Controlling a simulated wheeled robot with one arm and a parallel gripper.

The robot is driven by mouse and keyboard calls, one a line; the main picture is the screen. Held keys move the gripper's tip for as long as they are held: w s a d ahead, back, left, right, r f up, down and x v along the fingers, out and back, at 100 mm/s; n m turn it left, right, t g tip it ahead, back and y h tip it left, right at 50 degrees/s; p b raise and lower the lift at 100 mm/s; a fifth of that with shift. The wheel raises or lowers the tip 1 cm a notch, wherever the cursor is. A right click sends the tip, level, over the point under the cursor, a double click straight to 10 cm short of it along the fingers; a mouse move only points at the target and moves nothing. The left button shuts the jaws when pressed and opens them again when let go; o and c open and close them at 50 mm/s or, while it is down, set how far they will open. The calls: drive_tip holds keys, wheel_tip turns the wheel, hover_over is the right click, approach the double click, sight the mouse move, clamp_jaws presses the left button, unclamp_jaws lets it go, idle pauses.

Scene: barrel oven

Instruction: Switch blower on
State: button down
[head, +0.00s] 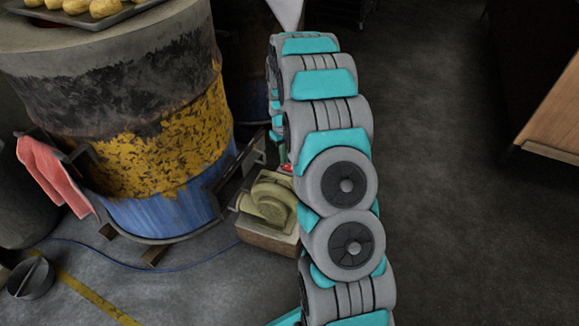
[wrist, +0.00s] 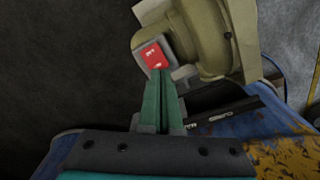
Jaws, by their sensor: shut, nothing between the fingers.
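The blower (head: 268,202) is a beige snail-shaped housing at the foot of the barrel in the head view, partly hidden by my arm. It also shows at the top of the wrist view (wrist: 215,35). Its red switch (wrist: 153,56) sits in a grey box on its side, with small white lettering that I cannot read surely. A bit of the red switch shows in the head view (head: 287,168). My gripper (wrist: 158,74) is shut and empty, its green fingertips at the lower edge of the switch. I cannot tell whether they touch it.
The barrel oven (head: 150,140), with peeling yellow and blue paint, stands left of the blower. A tray of buns (head: 75,17) lies on top. A red cloth (head: 52,173) hangs at its side. A blue cable (head: 150,266) crosses the floor. The floor at right is clear up to a wooden cabinet (head: 550,115).

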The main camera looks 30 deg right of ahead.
drive_tip(key=shift+f, duration=0.85)
idle(0.4)
drive_tip(key=shift+r, duration=3.5)
